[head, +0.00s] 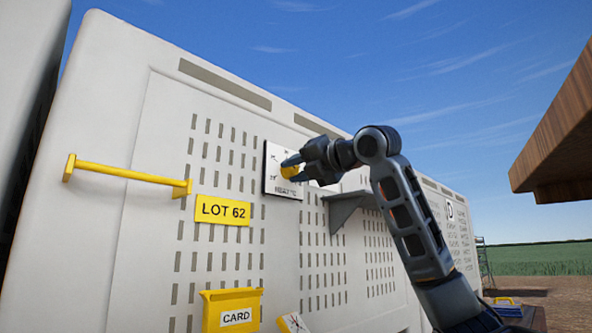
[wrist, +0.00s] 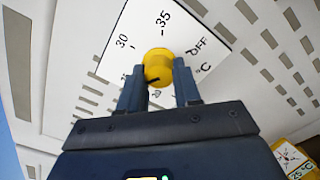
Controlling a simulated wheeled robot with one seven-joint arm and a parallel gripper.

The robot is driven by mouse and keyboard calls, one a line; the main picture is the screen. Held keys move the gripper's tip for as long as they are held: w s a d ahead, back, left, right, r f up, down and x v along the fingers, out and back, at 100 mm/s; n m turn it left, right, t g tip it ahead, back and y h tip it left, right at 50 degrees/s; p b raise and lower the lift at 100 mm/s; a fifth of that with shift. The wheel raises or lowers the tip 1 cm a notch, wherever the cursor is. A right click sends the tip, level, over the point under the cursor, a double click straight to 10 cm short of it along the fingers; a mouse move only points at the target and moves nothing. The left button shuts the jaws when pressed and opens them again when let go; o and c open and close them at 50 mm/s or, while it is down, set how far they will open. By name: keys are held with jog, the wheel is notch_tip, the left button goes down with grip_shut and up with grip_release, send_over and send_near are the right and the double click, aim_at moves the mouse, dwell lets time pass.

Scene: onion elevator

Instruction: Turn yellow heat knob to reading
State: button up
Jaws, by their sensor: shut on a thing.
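The yellow heat knob (wrist: 157,66) sits on a white dial plate (wrist: 201,62) on the wall. In the wrist view the plate reads 30, 35, OFF and °C, with lower numbers partly hidden by my fingers. A dark mark on the knob points down and left. My gripper (wrist: 159,88) is shut on the knob, one finger on each side. In the head view my gripper (head: 290,166) reaches the plate (head: 275,180) from the right and covers part of the knob (head: 290,171).
A yellow LOT 62 sign (head: 222,210), a yellow handle bar (head: 125,175) and a yellow CARD holder (head: 231,312) are on the slatted wall. A grey bracket (head: 342,208) juts out beside the plate. A small dial card (wrist: 290,158) shows lower right in the wrist view.

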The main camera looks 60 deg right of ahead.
jog(key=shift+f, duration=0.2)
jog(key=o, duration=1.1)
jog(key=shift+r, duration=0.1)
jog(key=shift+c, duration=0.2)
jog(key=b+v, duration=0.1)
jog(key=v, duration=0.6)
jog(key=shift+s+b, duration=0.3)
jog(key=shift+s, duration=0.05)
jog(key=shift+a+r, duration=0.1)
